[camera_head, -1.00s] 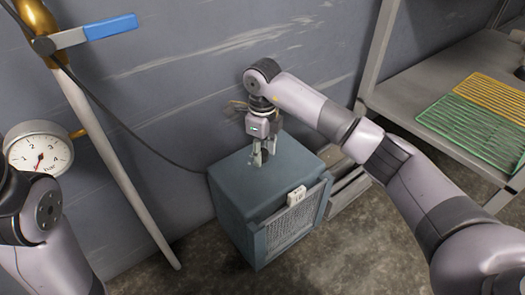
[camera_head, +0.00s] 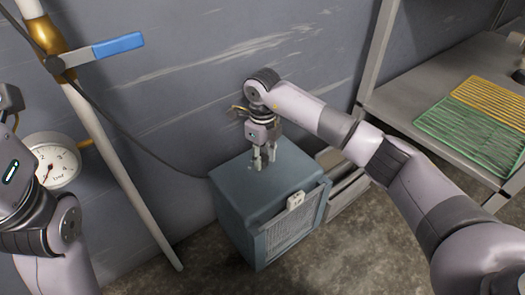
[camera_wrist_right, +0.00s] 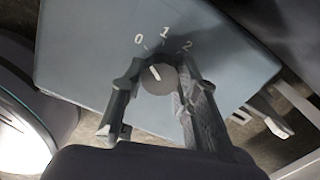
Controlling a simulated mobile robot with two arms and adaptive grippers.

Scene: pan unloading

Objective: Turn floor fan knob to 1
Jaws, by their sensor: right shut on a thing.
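The floor fan (camera_head: 240,195) is a blue-grey box on the floor against the wall, with a grille on its front. Its round grey knob (camera_wrist_right: 165,84) is on top, beside the marks 0, 1 and 2 in the right wrist view. The knob's white pointer line leans up and left, roughly toward 0. My right gripper (camera_head: 265,164) points down at the fan's top. In the right wrist view its fingers are shut on the knob from both sides. My left gripper (camera_head: 8,105) is at the left edge, mostly cut off, so its jaws cannot be read.
A white tag (camera_head: 295,200) sits on the fan's front top edge. A pressure gauge (camera_head: 52,162) and a pipe with a blue-handled valve (camera_head: 118,46) are at left. A metal shelf (camera_head: 400,95) with green and yellow racks is at right. Bare floor lies in front.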

